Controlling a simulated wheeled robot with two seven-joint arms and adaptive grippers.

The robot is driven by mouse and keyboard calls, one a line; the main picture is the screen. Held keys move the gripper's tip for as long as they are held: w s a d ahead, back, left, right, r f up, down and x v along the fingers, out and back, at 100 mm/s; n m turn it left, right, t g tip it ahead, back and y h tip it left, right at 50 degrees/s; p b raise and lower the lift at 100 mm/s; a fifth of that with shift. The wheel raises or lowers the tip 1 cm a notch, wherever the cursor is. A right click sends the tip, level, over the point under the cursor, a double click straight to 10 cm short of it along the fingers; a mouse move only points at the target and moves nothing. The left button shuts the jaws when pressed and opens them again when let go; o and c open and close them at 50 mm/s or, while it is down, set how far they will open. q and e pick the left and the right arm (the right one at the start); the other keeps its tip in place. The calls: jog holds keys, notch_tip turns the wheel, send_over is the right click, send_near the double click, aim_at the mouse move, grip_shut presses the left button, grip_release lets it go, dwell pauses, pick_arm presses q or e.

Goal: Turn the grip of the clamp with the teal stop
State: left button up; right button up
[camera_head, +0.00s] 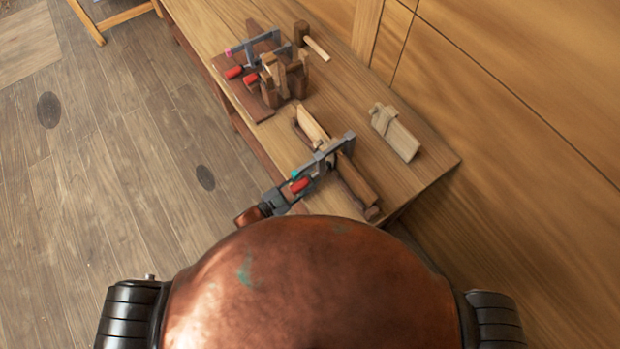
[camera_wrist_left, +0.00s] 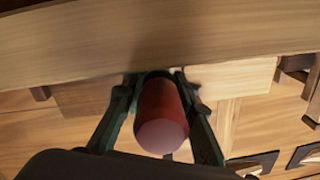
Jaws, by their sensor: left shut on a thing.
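The clamp with the teal stop (camera_head: 335,150) has a grey bar lying across wooden pieces near the bench's front end. Its small teal stop (camera_head: 295,174) is at the bar's left end. Its red grip (camera_head: 300,186) sits just below the stop. My left gripper (camera_head: 284,197) reaches the grip from the lower left. In the left wrist view the red grip (camera_wrist_left: 161,118) is between the two fingers, which are shut on it, with its round end facing the camera. My right gripper is not in view.
Another clamp, with a pink stop (camera_head: 228,52), and more red grips (camera_head: 234,72) stand farther up the bench beside wooden blocks (camera_head: 285,78). A mallet (camera_head: 316,48) lies behind them. A pale wooden piece (camera_head: 396,135) lies to the right. The bench top (camera_head: 430,150) is clear near its right corner.

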pick_arm(q)
jog(key=shift+s+a+f, duration=0.1)
dwell(0.4)
jog(key=o, duration=1.2)
jog(key=v, duration=1.2)
